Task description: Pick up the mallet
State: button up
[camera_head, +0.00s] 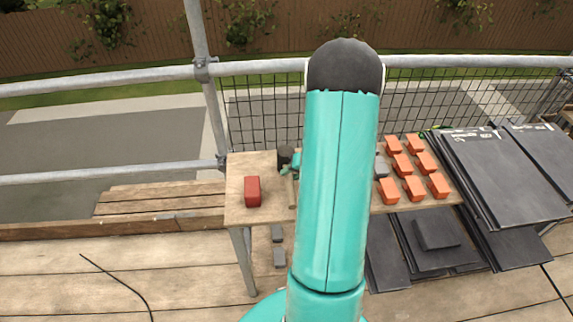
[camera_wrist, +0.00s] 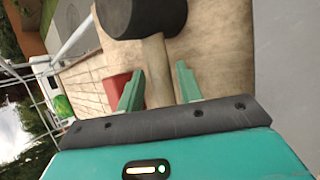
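The mallet has a black cylindrical head (camera_wrist: 140,15) and a pale wooden handle (camera_wrist: 157,70). In the wrist view its handle runs down between the two teal fingers of my gripper (camera_wrist: 160,85). The fingers stand apart on either side of the handle, with small gaps visible, so my gripper is open. In the head view the dark mallet head (camera_head: 285,155) shows near the back of the wooden table, and part of the handle (camera_head: 291,192) shows beside my arm. My arm hides most of the gripper there.
The wooden table (camera_head: 236,165) also bears a red block (camera_head: 252,190) to the left of the mallet and several orange blocks (camera_head: 413,187) to the right. Dark slates (camera_head: 500,175) are stacked at the right. Scaffold rails (camera_head: 120,80) run behind.

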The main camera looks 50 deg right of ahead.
jog(key=x, duration=0.3)
jog(key=shift+r, duration=0.1)
grip_shut()
jog(key=shift+r, duration=0.1)
jog(key=shift+r, duration=0.45)
notch_tip(320, 180, up, 2)
jog(key=shift+r, duration=0.25)
jog(key=s+a+r, duration=0.2)
jog(key=s+r, duration=0.7)
jog(key=s, duration=0.5)
jog(key=shift+a+r, duration=0.2)
jog(key=shift+r, duration=0.05)
